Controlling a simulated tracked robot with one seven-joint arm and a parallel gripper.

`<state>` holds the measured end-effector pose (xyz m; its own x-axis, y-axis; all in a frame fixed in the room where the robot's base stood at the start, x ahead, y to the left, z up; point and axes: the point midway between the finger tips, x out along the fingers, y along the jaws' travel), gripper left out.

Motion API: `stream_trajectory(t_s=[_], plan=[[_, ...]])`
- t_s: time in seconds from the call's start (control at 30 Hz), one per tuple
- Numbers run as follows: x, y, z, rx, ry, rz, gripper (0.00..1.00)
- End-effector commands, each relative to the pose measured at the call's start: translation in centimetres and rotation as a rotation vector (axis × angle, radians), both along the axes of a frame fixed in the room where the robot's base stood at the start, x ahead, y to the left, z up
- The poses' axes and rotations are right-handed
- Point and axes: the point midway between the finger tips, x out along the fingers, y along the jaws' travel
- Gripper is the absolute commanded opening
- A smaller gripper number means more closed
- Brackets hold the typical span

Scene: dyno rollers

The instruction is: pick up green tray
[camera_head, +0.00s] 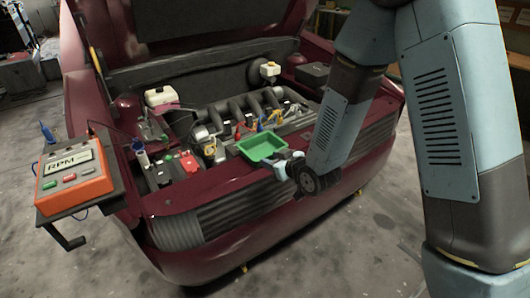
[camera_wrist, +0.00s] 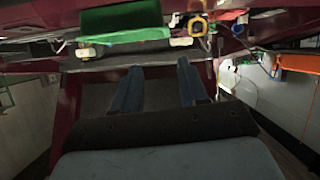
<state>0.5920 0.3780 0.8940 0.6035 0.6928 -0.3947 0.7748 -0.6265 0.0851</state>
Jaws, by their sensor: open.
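The green tray (camera_head: 262,146) is a shallow open box at the front edge of the red car's engine bay. In the wrist view the green tray (camera_wrist: 125,22) shows at the top, its near side facing me. My gripper (camera_head: 284,160) is open, right at the tray's near right side in the head view. Nothing is held between the fingers. I cannot tell whether a fingertip touches the tray.
Several small coloured tools (camera_head: 262,123) stand behind the tray by the engine (camera_head: 240,108). A red item (camera_head: 189,162) lies to its left. An orange RPM box (camera_head: 73,172) sits on a side shelf at the far left. The car's front grille (camera_head: 235,208) is below; the floor in front is clear.

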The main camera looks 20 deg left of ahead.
Motion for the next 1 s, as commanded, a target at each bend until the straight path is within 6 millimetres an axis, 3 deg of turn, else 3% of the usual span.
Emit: stream_trajectory(t_s=[0.17,0.6,1.0], plan=[[-0.2,1.1,-0.9,0.014,-0.005,0.018,0.43],[3.9,6.0,-3.5,0.014,-0.005,0.018,0.43],[5.5,8.3,-5.0,0.014,-0.005,0.018,0.43]])
